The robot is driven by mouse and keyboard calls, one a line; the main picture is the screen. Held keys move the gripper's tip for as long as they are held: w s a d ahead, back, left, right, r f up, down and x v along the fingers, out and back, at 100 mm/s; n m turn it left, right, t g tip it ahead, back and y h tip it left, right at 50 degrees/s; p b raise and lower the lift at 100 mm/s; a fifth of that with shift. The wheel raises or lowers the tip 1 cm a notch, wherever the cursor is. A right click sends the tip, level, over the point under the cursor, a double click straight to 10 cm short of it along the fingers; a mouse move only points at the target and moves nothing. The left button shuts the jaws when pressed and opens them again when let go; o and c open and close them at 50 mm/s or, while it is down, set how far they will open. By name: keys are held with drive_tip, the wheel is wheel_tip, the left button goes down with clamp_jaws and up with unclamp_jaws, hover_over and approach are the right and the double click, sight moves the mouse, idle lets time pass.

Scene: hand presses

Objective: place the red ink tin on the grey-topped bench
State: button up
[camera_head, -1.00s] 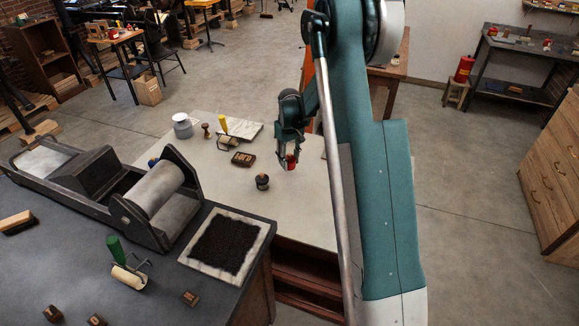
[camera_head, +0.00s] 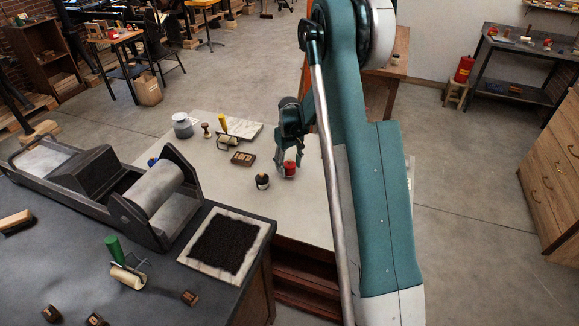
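The red ink tin (camera_head: 289,169) is upright at the pale grey top of the bench (camera_head: 310,205) in the middle, just right of a small dark bottle. It seems to rest on the top. My gripper (camera_head: 290,165) points down over it, with one finger on each side of the tin. The fingers look spread apart, with the tin between them; any small contact is too fine to see.
The dark bottle (camera_head: 262,181) is close to the tin's left. A dark block (camera_head: 243,158), a yellow-handled roller (camera_head: 225,135), a white slab (camera_head: 240,127) and a grey jar (camera_head: 183,126) are farther back. The front of the bench top is clear. A dark press bench (camera_head: 130,275) is at left.

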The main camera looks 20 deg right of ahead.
drive_tip(key=shift+r, duration=0.1)
idle(0.3)
wheel_tip(320, 180, up, 12)
drive_tip(key=shift+r+p, duration=0.1)
drive_tip(key=shift+p, duration=0.5)
idle(0.3)
idle(0.3)
drive_tip(key=s+a+r+t, duration=0.2)
drive_tip(key=s+a+r, duration=0.4)
drive_tip(key=s+r, duration=0.4)
drive_tip(key=s+a+r+t, duration=0.1)
drive_tip(key=s+a+r, duration=0.5)
drive_tip(key=s+r, duration=0.45)
drive_tip(key=s+a+t, duration=0.2)
drive_tip(key=s+a, duration=0.1)
drive_tip(key=s, duration=0.8)
drive_tip(key=s+a+m+t, duration=0.1)
drive_tip(key=s+a, duration=0.3)
drive_tip(key=s, duration=0.8)
drive_tip(key=shift+a+t, duration=0.25)
drive_tip(key=shift+t, duration=0.35)
